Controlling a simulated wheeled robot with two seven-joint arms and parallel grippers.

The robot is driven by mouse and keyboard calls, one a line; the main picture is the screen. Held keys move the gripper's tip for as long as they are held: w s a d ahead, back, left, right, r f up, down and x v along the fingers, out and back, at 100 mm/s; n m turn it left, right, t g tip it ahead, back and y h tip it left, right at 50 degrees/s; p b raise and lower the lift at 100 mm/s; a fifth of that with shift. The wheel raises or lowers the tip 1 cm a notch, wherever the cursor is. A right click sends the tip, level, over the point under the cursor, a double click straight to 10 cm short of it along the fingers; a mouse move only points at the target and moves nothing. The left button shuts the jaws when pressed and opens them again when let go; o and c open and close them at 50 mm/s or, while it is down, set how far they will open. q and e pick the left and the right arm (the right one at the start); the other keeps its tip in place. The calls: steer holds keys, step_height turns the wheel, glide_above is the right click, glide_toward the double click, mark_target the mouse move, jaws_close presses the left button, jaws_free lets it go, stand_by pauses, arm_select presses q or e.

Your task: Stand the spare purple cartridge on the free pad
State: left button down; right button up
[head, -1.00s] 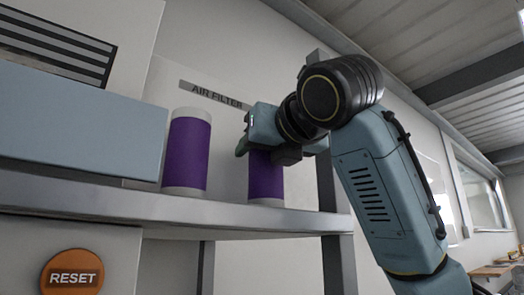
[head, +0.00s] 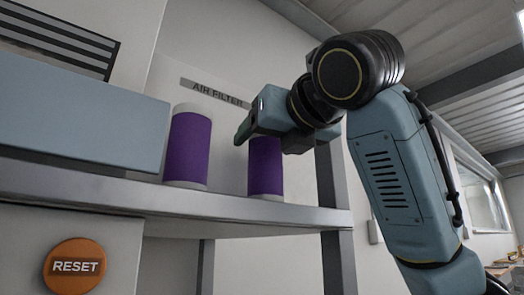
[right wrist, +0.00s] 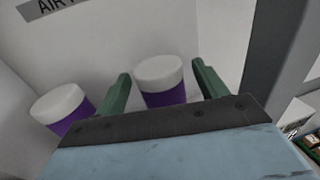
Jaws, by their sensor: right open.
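Two purple cartridges with white ends stand upright on the grey shelf (head: 230,217). The left cartridge (head: 187,147) is beside the blue-grey box. The right cartridge (head: 265,168) stands under my right gripper (head: 242,132), which hides its top in the head view. In the right wrist view, the white top of the right cartridge (right wrist: 160,73) shows between and beyond the two green fingers of the gripper (right wrist: 162,88), which are apart. The left cartridge (right wrist: 62,110) is outside the left finger. No pad can be made out. My left gripper is not in view.
A blue-grey box (head: 80,112) fills the left of the shelf. An "AIR FILTER" label (head: 215,93) is on the wall behind. An orange RESET button (head: 75,265) is below the shelf. A dark post (head: 335,215) stands at the shelf's right end.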

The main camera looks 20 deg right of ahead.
steer(key=s+d+b, duration=0.1)
steer(key=s+b, duration=0.1)
steer(key=s, duration=0.7)
steer(key=shift+d, duration=0.2)
